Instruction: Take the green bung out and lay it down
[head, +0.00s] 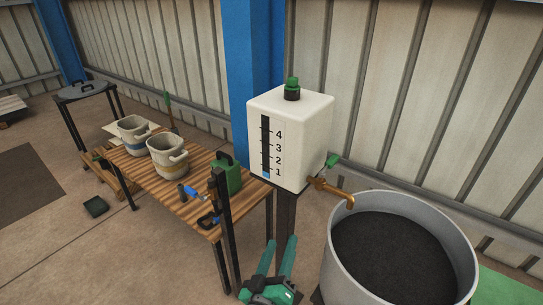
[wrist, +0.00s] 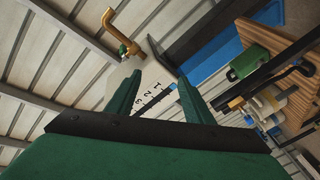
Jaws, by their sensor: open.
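The green bung (head: 292,82) sits upright in the dark neck on top of the white tank (head: 306,118) in the head view. The tank's front has a scale from 1 to 4, with blue at the bottom. My gripper (head: 280,242) is in front of the tank, low in the picture and well below the bung. Its two green fingers are apart with nothing between them. In the wrist view my gripper (wrist: 159,76) points at the tank's white face (wrist: 155,97) and scale. I cannot make out the bung in the wrist view.
A brass tap (head: 335,190) with a green handle juts from the tank over a large grey vat (head: 338,270) of dark material. A wooden table (head: 190,208) at left holds two buckets, a green can (head: 228,178) and tools. A blue column (head: 252,50) stands behind the tank.

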